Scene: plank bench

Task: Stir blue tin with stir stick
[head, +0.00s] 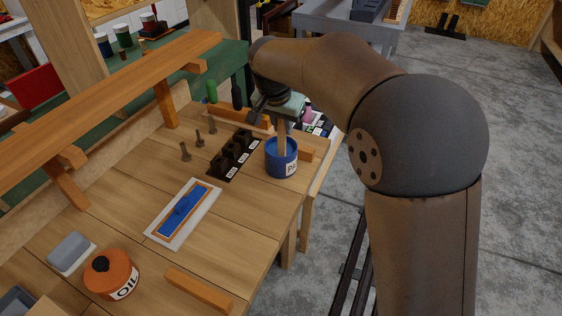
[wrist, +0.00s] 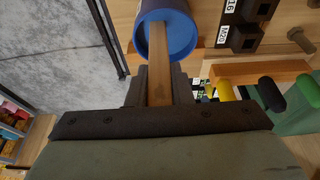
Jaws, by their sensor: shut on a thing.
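The blue tin (head: 282,164) stands upright near the right edge of the bench, with a white label on its side. The tin also shows at the top of the wrist view (wrist: 181,14). The stir stick (head: 282,136) is a flat wooden strip standing nearly upright, its lower end inside the tin. In the wrist view the stick (wrist: 160,62) runs from between my fingers into the tin's open mouth. My gripper (wrist: 157,88) is shut on the stick's upper part, above the tin. The stick's lower tip and the tin's bottom inside are hidden.
A blue float on a white tray (head: 161,243), an orange oil can (head: 108,272) and a wooden strip (head: 198,291) lie nearer. A raised shelf (head: 110,97) runs along the left.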

